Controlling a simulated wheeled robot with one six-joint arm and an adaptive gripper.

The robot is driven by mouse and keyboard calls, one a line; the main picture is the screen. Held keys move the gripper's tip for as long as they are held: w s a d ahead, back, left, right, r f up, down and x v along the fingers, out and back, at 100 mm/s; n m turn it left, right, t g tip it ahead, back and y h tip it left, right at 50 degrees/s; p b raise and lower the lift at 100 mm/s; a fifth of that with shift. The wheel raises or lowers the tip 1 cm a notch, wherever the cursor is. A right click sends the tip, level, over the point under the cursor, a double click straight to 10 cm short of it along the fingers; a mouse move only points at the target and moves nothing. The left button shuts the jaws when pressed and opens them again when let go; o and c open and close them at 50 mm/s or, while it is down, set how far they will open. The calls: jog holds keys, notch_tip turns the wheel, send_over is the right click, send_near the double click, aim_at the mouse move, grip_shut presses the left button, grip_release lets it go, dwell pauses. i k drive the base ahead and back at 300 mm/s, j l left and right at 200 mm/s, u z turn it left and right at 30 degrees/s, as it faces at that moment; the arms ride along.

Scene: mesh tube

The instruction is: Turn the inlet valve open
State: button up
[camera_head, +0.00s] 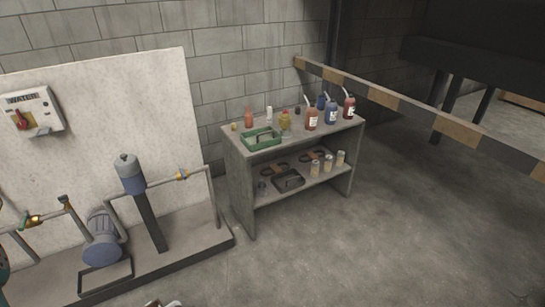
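A pump rig stands at the left in the head view. Its blue-grey pump motor (102,240) sits on a low plinth. A brass valve (32,220) with a yellow part is on the pipe at the far left. A second small valve with a yellow handle (182,175) is on the pipe right of the blue canister (131,174). I cannot tell which one is the inlet valve, nor how far either is turned. My gripper cannot be made out; only a small, unclear piece shows at the bottom edge.
A switch box labelled WATER (30,111) with a red knob hangs on the pale panel. A grey shelf (237,185) holds bottles, cans and a green tray (261,139). A striped barrier (425,116) runs across the right. The concrete floor (370,240) at the front right is clear.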

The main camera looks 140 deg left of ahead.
aim_at(183, 175)
jog(key=u, duration=4.7)
jog(key=i+l+z, duration=0.3)
jog(key=l, duration=0.25)
